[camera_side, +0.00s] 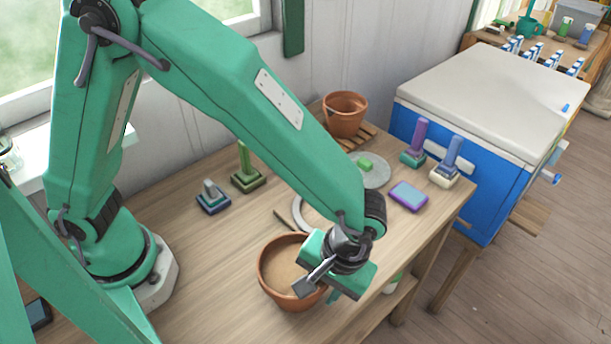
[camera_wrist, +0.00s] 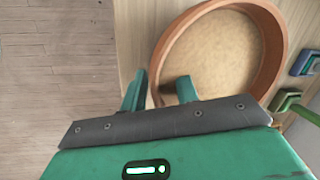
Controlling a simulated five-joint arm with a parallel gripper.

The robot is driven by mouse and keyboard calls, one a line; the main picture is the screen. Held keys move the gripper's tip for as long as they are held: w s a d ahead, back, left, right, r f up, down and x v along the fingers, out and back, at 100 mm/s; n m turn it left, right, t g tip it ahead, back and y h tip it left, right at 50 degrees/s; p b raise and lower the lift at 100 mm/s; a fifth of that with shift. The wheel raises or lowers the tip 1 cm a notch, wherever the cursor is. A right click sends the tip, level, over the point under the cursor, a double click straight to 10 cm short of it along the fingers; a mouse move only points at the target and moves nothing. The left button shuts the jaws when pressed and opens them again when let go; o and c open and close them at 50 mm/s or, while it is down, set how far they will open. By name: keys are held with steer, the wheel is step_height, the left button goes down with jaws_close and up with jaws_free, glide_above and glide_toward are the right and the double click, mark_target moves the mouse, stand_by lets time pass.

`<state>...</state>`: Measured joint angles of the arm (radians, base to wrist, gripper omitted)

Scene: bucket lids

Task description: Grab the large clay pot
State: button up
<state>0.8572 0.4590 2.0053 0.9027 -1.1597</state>
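The large clay pot (camera_side: 268,287), a wide terracotta pot with a sandy-coloured inside, stands upright near the table's front edge in the side view. It fills the upper middle of the wrist view, where its rim (camera_wrist: 279,42) is partly hidden by my gripper. My gripper (camera_side: 322,284) is at the pot's right side. In the wrist view its two fingers (camera_wrist: 161,77) are apart, one over the pot's inside and one outside, with the rim between them. Whether either finger touches the pot cannot be told.
A smaller clay pot (camera_side: 345,113) stands on a slatted wooden rack at the back. A grey disc (camera_side: 376,174) with a green handle, a pale ring (camera_side: 301,213), a purple-edged block (camera_side: 408,196) and several handled lids stand around the table (camera_side: 160,215). A blue cooler (camera_side: 480,190) stands right.

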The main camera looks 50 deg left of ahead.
steer(key=shift+s+a+f, duration=0.1)
steer(key=shift+f, duration=0.45)
steer(key=shift+c, duration=0.2)
jaws_close()
stand_by(1.2)
